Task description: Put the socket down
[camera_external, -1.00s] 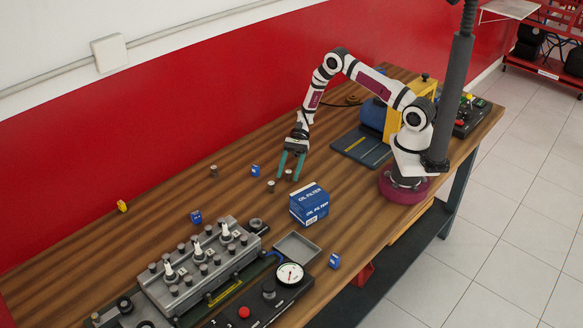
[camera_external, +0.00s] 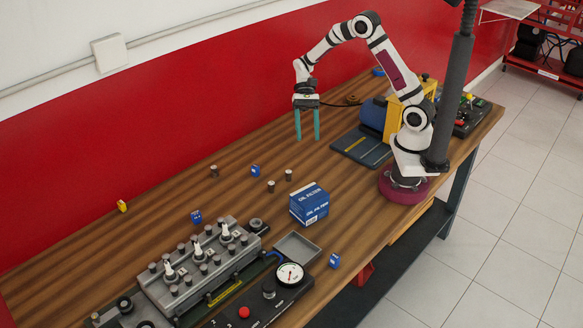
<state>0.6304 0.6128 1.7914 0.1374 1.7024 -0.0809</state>
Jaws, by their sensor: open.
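My gripper (camera_external: 307,137) hangs above the wooden table with its two green fingers pointing down. It is open, and nothing shows between the fingers. Small grey-brown cylinders that look like sockets stand upright on the table: one socket (camera_external: 288,175) and another socket (camera_external: 271,186) stand close together, below and a little left of my gripper. A third socket (camera_external: 214,171) stands farther left. I cannot tell which one the task means. None of them touches my gripper.
A blue oil filter box (camera_external: 310,204) stands right of the sockets. Small blue boxes lie around, one (camera_external: 255,170) near the sockets. A grey engine block (camera_external: 200,265) with plugs and a gauge panel (camera_external: 270,300) fill the front. A dark mat (camera_external: 361,148) lies by my base.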

